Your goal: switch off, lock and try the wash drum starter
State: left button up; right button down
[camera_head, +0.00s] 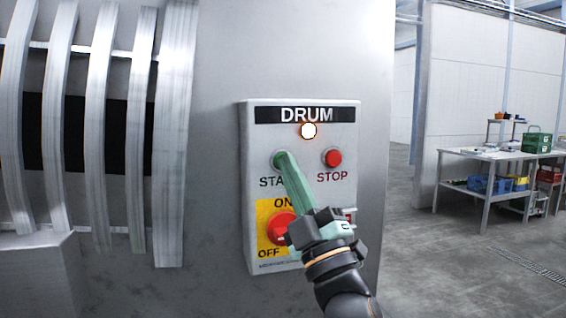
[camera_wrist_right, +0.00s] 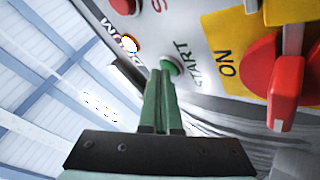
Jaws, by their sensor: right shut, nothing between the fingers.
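The grey starter box (camera_head: 247,190), labelled DRUM, is on a metal housing. Its lamp (camera_head: 308,131) glows white-orange. The green START button (camera_head: 280,158) is left of the red STOP button (camera_head: 332,157). A red rotary switch (camera_head: 279,230) sits on a yellow ON/OFF plate; my gripper partly covers it, and I cannot tell its setting. A red block (camera_wrist_right: 286,82) stands out before the switch in the wrist view; I cannot tell if it is handle or padlock. My right gripper (camera_head: 281,157) is shut and empty, fingertips at START; contact is unclear. The START button also shows in the wrist view (camera_wrist_right: 171,66).
Curved metal bars (camera_head: 175,130) stand left of the box. At the far right, a work table (camera_head: 490,155) holds crates and small items, with a green crate (camera_head: 537,143). The floor (camera_head: 420,270) between is clear.

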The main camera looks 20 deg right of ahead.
jog(key=shift+s+h, duration=0.15)
jog(key=shift+h, duration=0.15)
jog(key=shift+s, duration=0.7)
jog(key=s+p, duration=0.1)
jog(key=s, duration=0.4)
jog(key=shift+d+p, duration=0.15)
jog(key=shift+p, duration=0.2)
